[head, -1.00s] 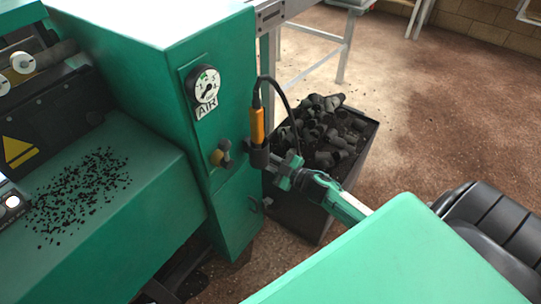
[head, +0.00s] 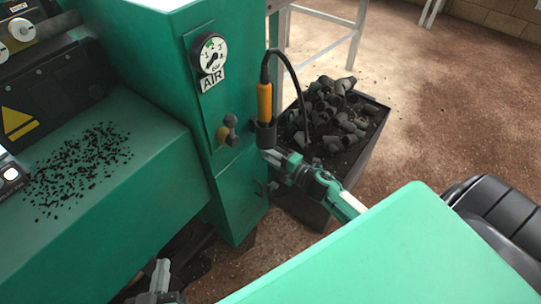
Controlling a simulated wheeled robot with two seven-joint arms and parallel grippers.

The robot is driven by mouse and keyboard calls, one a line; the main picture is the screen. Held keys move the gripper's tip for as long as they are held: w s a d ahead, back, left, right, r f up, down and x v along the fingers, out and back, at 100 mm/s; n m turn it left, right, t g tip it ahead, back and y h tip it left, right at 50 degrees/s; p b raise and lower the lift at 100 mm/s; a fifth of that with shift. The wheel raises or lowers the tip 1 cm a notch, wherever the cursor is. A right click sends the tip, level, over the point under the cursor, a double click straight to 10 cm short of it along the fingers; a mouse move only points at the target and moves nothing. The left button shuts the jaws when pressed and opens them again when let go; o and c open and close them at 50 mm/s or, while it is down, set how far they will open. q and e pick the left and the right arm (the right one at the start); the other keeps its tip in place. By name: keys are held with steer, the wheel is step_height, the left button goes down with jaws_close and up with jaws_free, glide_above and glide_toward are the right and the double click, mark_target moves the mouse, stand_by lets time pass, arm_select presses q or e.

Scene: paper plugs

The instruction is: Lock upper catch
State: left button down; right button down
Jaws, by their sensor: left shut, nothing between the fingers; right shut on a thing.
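The green machine cabinet (head: 242,190) stands in the middle, with a narrow panel on its lower part. My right gripper (head: 267,157) is shut at the panel's right edge, just below the black holder of the orange tool. It appears to be shut on the upper catch, which its fingers hide, so I cannot tell how that catch stands. A small dark catch (head: 259,187) shows lower on the same edge. My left gripper (head: 158,284) is shut and empty at the bottom left edge, apart from the cabinet.
The orange tool (head: 264,102) with its black cable hangs close above my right gripper. A dark bin (head: 350,165) of black plugs stands behind that arm. A yellow-and-black valve knob (head: 226,131) sticks out below the air gauge (head: 210,54). A black seat (head: 495,220) is at right.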

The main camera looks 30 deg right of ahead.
arm_select(q)
steer(key=shift+w+a+r+t+b, duration=0.15)
steer(key=shift+w+r+t, duration=0.25)
steer(key=shift+r, duration=0.3)
steer(key=shift+w+a+r+t+b, duration=0.15)
steer(key=shift+w+r+t, duration=0.25)
steer(key=shift+r, duration=0.25)
steer(key=shift+w+a+r+t, duration=0.15)
steer(key=shift+w+r+t, duration=0.2)
steer(key=shift+r, duration=0.35)
arm_select(e)
steer(key=shift+f+n, duration=0.45)
steer(key=shift+n, duration=0.25)
steer(key=c, duration=1.2)
jaws_free()
steer(key=shift+c, duration=0.2)
steer(key=shift+s, duration=0.1)
steer(key=shift+s+d, duration=0.1)
steer(key=shift+s, duration=0.1)
arm_select(q)
steer(key=s+d+f+g+p, duration=0.1)
steer(key=s+f+g, duration=0.2)
steer(key=f, duration=0.2)
steer(key=shift+s+d+f, duration=0.15)
steer(key=shift+s+f, duration=0.05)
steer(key=shift+f, duration=0.15)
arm_select(e)
steer(key=v, duration=1.3)
